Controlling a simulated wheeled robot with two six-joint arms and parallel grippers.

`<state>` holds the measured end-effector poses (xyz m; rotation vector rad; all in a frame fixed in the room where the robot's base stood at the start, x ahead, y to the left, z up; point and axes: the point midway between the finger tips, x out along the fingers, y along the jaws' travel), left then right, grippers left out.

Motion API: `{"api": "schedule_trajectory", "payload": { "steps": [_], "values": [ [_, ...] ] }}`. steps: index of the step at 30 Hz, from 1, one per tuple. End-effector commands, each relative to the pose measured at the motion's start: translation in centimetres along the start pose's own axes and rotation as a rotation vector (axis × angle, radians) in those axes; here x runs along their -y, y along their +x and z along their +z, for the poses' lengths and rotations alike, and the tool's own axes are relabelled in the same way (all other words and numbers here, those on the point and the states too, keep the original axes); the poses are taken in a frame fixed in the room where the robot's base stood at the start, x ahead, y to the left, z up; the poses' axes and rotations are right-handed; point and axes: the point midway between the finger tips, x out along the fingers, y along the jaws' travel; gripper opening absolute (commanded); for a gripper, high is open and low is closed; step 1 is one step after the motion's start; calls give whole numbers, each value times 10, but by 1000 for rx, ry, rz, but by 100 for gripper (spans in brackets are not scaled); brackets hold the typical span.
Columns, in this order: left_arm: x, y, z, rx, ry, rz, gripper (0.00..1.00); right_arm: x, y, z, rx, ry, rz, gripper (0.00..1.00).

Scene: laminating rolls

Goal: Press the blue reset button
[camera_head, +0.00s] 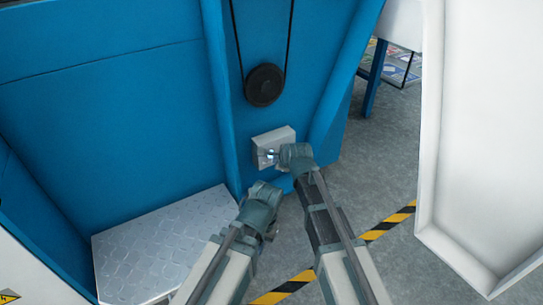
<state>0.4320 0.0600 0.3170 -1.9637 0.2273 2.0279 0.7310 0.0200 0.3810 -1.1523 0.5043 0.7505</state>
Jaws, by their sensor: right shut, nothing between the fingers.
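A small pale control box (273,138) is mounted on the blue machine panel, below a black pulley wheel. A small bluish, shiny spot on its front, which may be the blue reset button, lies at my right gripper's fingertips and is partly covered by them. My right gripper (276,155) is shut and empty, its tips at the box's front face. I cannot tell whether they touch the button. My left gripper (262,192) is lower and to the left, in front of the panel. Its fingers are not clear enough to show whether they are open.
The blue machine (110,110) fills the left and centre. A metal tread-plate step (165,245) sits at lower left. A white panel (485,130) stands close on the right. Yellow-black floor tape (385,227) crosses the grey floor.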

Motion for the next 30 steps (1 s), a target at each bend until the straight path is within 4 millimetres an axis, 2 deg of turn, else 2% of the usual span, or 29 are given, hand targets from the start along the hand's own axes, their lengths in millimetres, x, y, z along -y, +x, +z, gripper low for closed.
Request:
{"api": "schedule_trajectory", "payload": {
  "steps": [30],
  "values": [
    [0, 0, 0, 0, 0, 0, 0, 6, 8, 6, 0, 0, 0, 0]
  ]
}}
